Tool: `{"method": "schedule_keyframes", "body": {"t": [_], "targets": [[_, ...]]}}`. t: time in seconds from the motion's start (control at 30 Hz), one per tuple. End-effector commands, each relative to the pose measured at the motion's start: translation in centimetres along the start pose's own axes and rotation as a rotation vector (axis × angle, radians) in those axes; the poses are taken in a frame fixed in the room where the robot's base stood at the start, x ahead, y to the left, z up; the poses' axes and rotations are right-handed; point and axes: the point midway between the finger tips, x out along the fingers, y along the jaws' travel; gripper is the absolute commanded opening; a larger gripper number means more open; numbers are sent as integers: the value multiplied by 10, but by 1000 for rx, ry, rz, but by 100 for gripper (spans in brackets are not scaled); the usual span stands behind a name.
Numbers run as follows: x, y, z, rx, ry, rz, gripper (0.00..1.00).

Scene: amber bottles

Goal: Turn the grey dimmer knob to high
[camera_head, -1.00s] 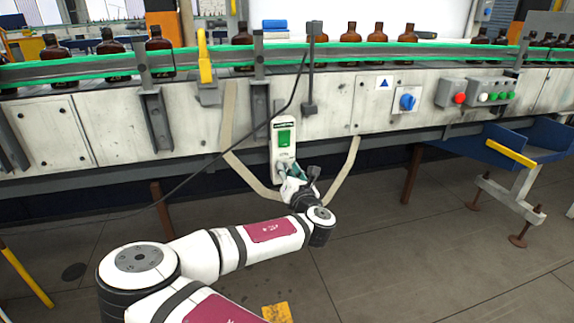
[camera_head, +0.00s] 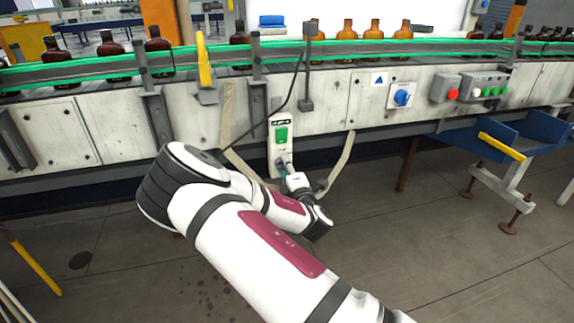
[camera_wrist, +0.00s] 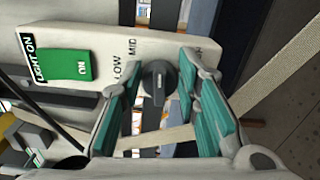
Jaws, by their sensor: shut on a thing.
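The grey dimmer knob (camera_wrist: 157,82) sits on a pale switch panel (camera_wrist: 185,47), beside the printed words LOW and MID. A HIGH label is not visible, and I cannot tell clearly which mark the knob points to. The green light switch (camera_wrist: 67,64), reading ON, is on the same panel; it also shows in the head view (camera_head: 281,134). My gripper (camera_wrist: 160,98) is at the knob with its teal fingers on either side, shut on it. In the head view my gripper (camera_head: 288,172) is at the panel's lower end and mostly hides the knob.
A conveyor (camera_head: 330,49) with amber bottles runs above the panel. A black cable (camera_head: 291,95) hangs close to the panel. A blue rotary switch (camera_head: 402,98) and a button box (camera_head: 482,88) are to the right. The floor (camera_head: 400,240) right of my arm is clear.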

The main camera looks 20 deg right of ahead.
Motion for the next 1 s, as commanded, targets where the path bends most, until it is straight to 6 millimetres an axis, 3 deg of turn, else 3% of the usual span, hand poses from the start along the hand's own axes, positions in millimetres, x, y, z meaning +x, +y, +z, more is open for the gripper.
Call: {"method": "schedule_keyframes", "body": {"t": [0.5,1.0], "targets": [[2,-2,-1,456,2,7,2],[2,-5,-3,650,4,5,2]]}}
